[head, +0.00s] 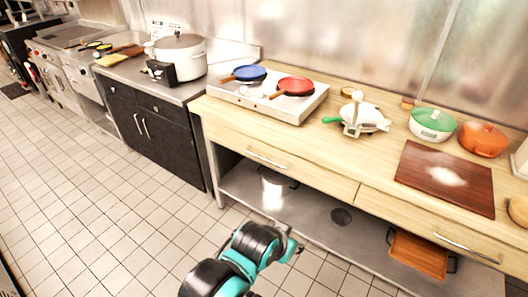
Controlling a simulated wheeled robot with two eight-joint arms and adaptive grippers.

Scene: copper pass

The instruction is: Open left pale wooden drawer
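The left pale wooden drawer (225,136) is in the front of the wooden counter in the head view. Its front looks flush with the counter, so it appears closed. Its metal bar handle (267,158) is near the middle of its front. One teal and black arm of mine comes in from the bottom, left of centre, and I take it as my left. Its end, my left gripper (291,244), is below and in front of the drawer, apart from the handle. Its fingers are too unclear to read. My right gripper is not in view.
The counter holds a two-burner stove (250,101) with blue and red pans, a green-lidded pot (433,124), an orange pot (482,140) and a dark board (416,175). A right drawer (400,218) adjoins. A metal shelf (310,212) lies below. Tiled floor at left is clear.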

